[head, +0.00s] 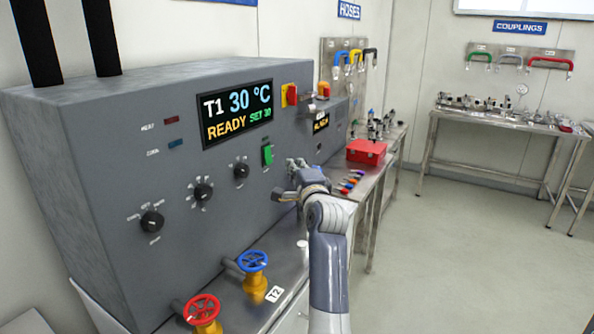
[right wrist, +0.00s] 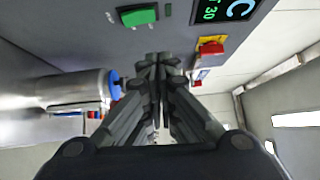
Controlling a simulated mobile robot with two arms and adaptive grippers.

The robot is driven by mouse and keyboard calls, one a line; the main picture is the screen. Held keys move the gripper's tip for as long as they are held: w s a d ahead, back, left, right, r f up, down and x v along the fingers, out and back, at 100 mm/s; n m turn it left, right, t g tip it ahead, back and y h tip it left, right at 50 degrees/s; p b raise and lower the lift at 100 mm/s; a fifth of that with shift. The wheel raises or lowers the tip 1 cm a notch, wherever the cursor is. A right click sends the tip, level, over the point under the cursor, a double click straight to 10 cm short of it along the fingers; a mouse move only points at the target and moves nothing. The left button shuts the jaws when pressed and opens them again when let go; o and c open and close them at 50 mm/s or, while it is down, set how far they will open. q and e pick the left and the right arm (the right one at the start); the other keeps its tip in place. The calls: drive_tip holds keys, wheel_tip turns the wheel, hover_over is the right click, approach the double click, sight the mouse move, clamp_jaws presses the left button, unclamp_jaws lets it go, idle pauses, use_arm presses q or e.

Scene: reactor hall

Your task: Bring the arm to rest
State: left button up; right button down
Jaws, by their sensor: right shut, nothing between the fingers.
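My right arm (head: 328,262) reaches up from the bottom of the head view toward the grey control panel. My right gripper (head: 277,193) is near the panel's front, below the green switch (head: 267,155). In the right wrist view the gripper (right wrist: 155,62) has its fingers together with nothing between them. The green switch also shows in that view (right wrist: 138,17), above and left of the fingertips. Whether the fingertips touch the panel cannot be told. My left gripper is not in view.
The panel's display (head: 238,114) reads T1 30 °C, READY, SET 30. A red valve wheel (head: 202,309) and a blue valve wheel (head: 253,261) stand on the bench in front. A red box (head: 366,151) lies beyond the arm. Open floor (head: 470,250) lies to the right.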

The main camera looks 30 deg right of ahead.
drive_tip(key=shift+s+r, duration=0.1)
drive_tip(key=shift+s, duration=0.25)
drive_tip(key=shift+w, duration=0.1)
